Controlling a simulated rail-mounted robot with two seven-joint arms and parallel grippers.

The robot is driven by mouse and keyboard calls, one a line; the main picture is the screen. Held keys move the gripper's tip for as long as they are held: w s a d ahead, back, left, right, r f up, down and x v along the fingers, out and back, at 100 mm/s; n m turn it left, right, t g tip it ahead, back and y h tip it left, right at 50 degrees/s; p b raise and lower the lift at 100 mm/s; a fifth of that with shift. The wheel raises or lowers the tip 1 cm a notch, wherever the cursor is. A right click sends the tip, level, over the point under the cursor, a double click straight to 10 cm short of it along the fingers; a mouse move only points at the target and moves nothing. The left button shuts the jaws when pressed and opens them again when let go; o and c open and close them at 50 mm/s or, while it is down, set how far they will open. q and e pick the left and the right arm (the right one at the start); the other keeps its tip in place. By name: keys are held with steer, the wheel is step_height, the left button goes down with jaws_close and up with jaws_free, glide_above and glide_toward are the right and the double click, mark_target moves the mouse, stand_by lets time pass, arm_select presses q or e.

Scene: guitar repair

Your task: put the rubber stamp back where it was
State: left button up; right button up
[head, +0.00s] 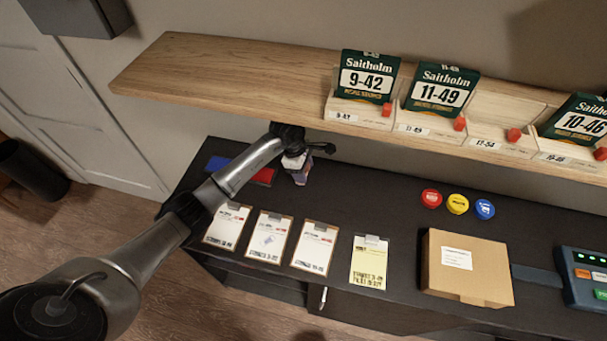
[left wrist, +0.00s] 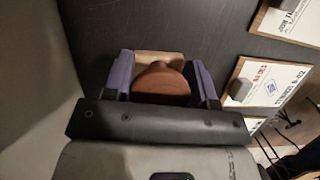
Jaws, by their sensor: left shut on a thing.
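My left gripper (head: 299,171) is over the back of the dark bench, below the wooden shelf. In the left wrist view its two purple fingers (left wrist: 162,75) are shut on the rubber stamp (left wrist: 163,84), which has a rounded reddish-brown handle and a pale wooden part beyond it. In the head view the stamp is mostly hidden by the gripper, and I cannot tell whether its base touches the bench. A blue pad (head: 216,163) and a red pad (head: 264,176) lie just left of the gripper. My right gripper is not in view.
Several clipboards with cards (head: 268,238) lie along the front of the bench (head: 395,215). A cardboard box (head: 467,268), a red tin (head: 431,198), a yellow tin and a blue tin stand to the right. The shelf (head: 230,75) with string packs overhangs the bench's back.

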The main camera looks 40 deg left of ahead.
arm_select(q)
steer(key=shift+f, duration=1.35)
steer(key=shift+f, duration=0.2)
steer(key=o, duration=0.8)
steer(key=shift+c, duration=0.2)
steer(key=shift+r, duration=0.15)
